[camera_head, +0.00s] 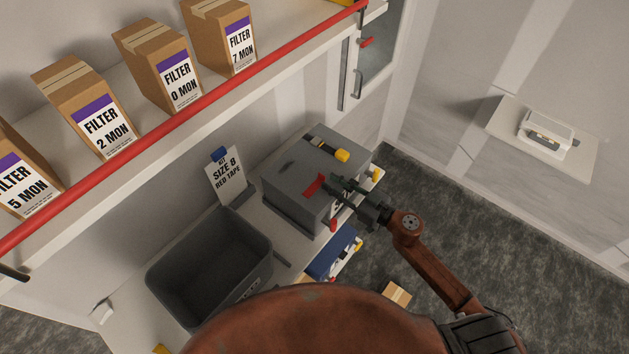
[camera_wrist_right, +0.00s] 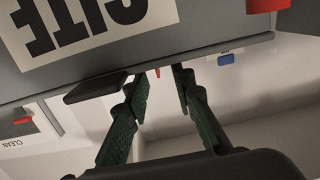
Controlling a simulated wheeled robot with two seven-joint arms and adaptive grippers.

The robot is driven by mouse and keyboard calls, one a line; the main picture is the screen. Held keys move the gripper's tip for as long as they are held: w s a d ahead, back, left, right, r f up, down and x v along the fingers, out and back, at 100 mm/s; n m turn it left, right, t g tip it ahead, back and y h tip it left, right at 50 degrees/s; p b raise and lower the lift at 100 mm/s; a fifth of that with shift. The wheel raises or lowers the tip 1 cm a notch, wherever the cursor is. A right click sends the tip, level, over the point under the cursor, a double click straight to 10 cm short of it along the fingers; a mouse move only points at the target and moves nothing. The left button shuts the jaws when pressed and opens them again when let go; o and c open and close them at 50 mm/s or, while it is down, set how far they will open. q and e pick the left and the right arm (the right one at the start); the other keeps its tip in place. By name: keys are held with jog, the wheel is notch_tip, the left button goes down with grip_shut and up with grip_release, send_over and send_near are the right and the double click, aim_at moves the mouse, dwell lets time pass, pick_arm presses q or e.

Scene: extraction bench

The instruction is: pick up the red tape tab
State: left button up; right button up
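The red tape tab (camera_head: 314,187) hangs over the top edge of a grey lidded case (camera_head: 290,205) on the bench. My right gripper (camera_head: 340,188) is just right of the tab in the head view, apart from it as far as I can tell. In the right wrist view its two green fingers (camera_wrist_right: 159,80) are spread with nothing held, close to the grey case with an upside-down "SITE" label (camera_wrist_right: 98,27). A red patch (camera_wrist_right: 267,5) at the top right of that view may be the tab. My left gripper is not in view.
An empty-looking dark bin (camera_head: 158,270) is at the front left. A black and yellow tool (camera_head: 325,149) lies on the case. A shelf with a red rail (camera_head: 190,122) and filter boxes runs above.

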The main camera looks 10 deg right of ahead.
aim_at(322, 175)
jog(key=shift+w+a+r+p, duration=0.25)
jog(key=shift+w+a, duration=0.1)
jog(key=shift+w, duration=0.25)
jog(key=shift+w+a+r+p, duration=0.25)
jog(key=shift+w+a, duration=0.1)
jog(key=shift+w, duration=0.25)
jog(key=shift+f+x, duration=0.2)
jog(key=shift+x, duration=0.85)
jog(key=shift+w+a, duration=0.1)
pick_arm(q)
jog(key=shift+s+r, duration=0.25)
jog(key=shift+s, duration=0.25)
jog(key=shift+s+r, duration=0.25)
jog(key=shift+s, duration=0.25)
pick_arm(e)
grip_shut()
